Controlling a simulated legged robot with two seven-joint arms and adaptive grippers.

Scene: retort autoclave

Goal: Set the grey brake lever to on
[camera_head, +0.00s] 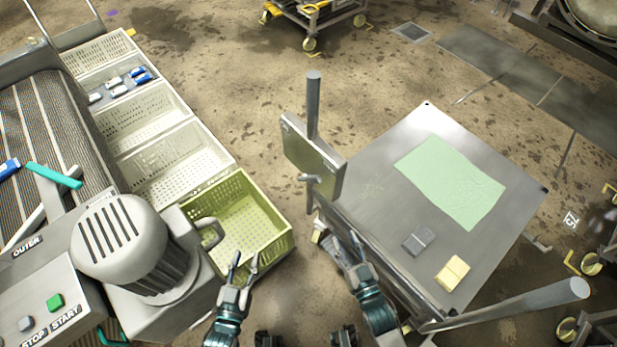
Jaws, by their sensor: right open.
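I cannot clearly tell a grey brake lever apart in this view. A small grey hooked piece (311,179) sticks out low on the panel fixed to the grey post (313,105) at the cart's left corner; I cannot tell whether it is the lever. My right gripper (340,241) is open beside the left side of the steel-topped cart (385,190), below that panel. Whether it touches anything is unclear.
The cart top carries a green sheet (450,180), a grey block (418,240) and a yellow block (452,272). A grey bar (510,303) crosses its near right side. A motor housing (120,240) and conveyor (45,130) stand left. Floor is clear between crates and cart.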

